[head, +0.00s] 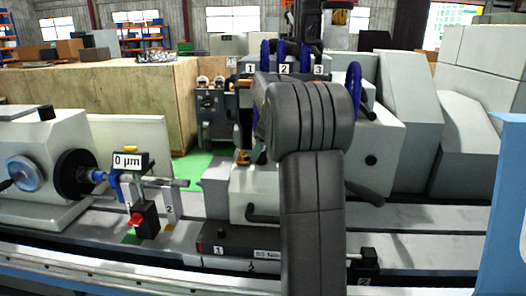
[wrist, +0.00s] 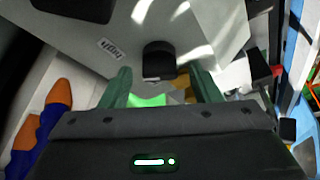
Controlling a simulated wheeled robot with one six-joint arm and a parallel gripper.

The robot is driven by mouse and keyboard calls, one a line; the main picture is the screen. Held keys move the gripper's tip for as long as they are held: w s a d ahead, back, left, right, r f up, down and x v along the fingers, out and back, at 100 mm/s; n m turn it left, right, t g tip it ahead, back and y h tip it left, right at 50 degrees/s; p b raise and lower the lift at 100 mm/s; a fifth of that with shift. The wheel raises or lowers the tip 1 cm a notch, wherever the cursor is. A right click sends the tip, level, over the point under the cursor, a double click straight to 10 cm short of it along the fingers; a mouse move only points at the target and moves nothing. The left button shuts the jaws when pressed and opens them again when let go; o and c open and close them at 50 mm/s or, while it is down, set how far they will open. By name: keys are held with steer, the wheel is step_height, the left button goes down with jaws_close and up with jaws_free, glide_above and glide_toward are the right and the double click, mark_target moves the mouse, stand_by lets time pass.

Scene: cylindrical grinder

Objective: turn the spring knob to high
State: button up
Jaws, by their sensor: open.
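A black knob (wrist: 158,60) stands out from a light grey housing (wrist: 200,30) in the wrist view; it looks like the spring knob. A small white label (wrist: 108,48) with rotated dark lettering, too small to read surely, is on the housing to its left. My gripper (wrist: 160,72) is open, with its two green fingers on either side below the knob. The knob lies between the fingertip lines, and I cannot tell whether either finger touches it. In the head view my dark arm fills the middle and hides the gripper and knob.
Blue handwheels (head: 354,88) stand beside and behind my arm in the head view. A 0 µm gauge (head: 127,162) and the grey headstock (head: 40,160) are at left. A black block (head: 238,243) lies on the machine bed. Orange and blue parts (wrist: 58,96) show at the wrist view's left.

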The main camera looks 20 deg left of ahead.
steer(key=shift+a+f, duration=0.15)
steer(key=shift+f, duration=0.3)
steer(key=shift+c, duration=0.5)
steer(key=c, duration=0.9)
steer(key=shift+o, duration=0.2)
steer(key=shift+a+r+m+t+p, duration=0.15)
steer(key=shift+m+t, duration=0.25)
steer(key=shift+m, duration=0.65)
steer(key=shift+d+f+m+t+p, duration=0.15)
steer(key=shift+m+t, duration=0.25)
steer(key=shift+m, duration=0.65)
steer(key=shift+a+r, duration=0.1)
steer(key=o, duration=1)
steer(key=shift+h, duration=0.3)
steer(key=shift+c, duration=0.2)
